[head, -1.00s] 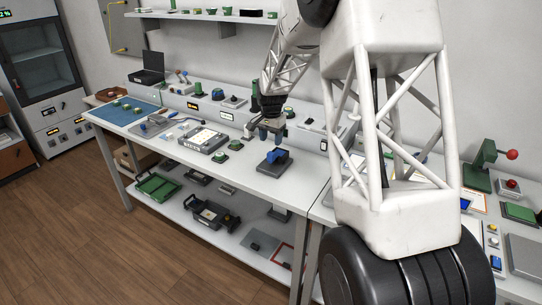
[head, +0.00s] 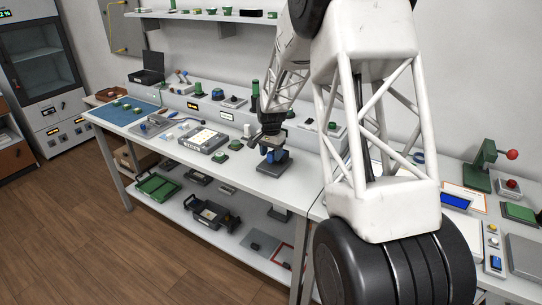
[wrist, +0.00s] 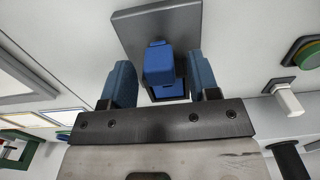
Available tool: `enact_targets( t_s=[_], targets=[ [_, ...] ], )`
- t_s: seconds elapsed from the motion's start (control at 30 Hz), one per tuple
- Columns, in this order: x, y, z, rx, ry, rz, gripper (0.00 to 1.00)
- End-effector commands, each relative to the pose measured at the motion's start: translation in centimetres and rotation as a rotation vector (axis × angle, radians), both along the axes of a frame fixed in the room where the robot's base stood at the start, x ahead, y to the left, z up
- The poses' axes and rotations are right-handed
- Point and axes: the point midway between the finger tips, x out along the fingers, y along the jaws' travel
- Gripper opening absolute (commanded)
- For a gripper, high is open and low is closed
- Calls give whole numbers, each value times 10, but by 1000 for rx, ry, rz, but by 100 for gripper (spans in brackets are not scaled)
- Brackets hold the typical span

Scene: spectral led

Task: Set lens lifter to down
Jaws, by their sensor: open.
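A small device, which I take to be the lens lifter, has a dark grey base plate (head: 274,168) near the front edge of the bench. Its blue part (wrist: 159,65) shows in the wrist view. My gripper (wrist: 160,85) is open, with one blue-grey finger on each side of the blue part. Gaps show between it and both fingers, and it looks ungripped. In the head view my gripper (head: 270,150) is directly over the device and hides much of it. Whether the lifter is up or down I cannot tell.
A grey box with a pale top (head: 203,140) and a green round button (head: 235,145) stand to the left on the bench. A raised ledge with several devices runs along the back. A green press with a red knob (head: 492,160) stands at the right.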

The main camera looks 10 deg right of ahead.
Motion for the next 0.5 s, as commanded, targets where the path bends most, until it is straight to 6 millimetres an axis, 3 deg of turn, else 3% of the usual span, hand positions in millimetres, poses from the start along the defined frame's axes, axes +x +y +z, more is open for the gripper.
enact_targets(
  t_s=[0.2,0.5],
  targets=[
    [0,0,-11,0,1,0,55],
    [0,0,-11,0,0,0,52]
  ],
)
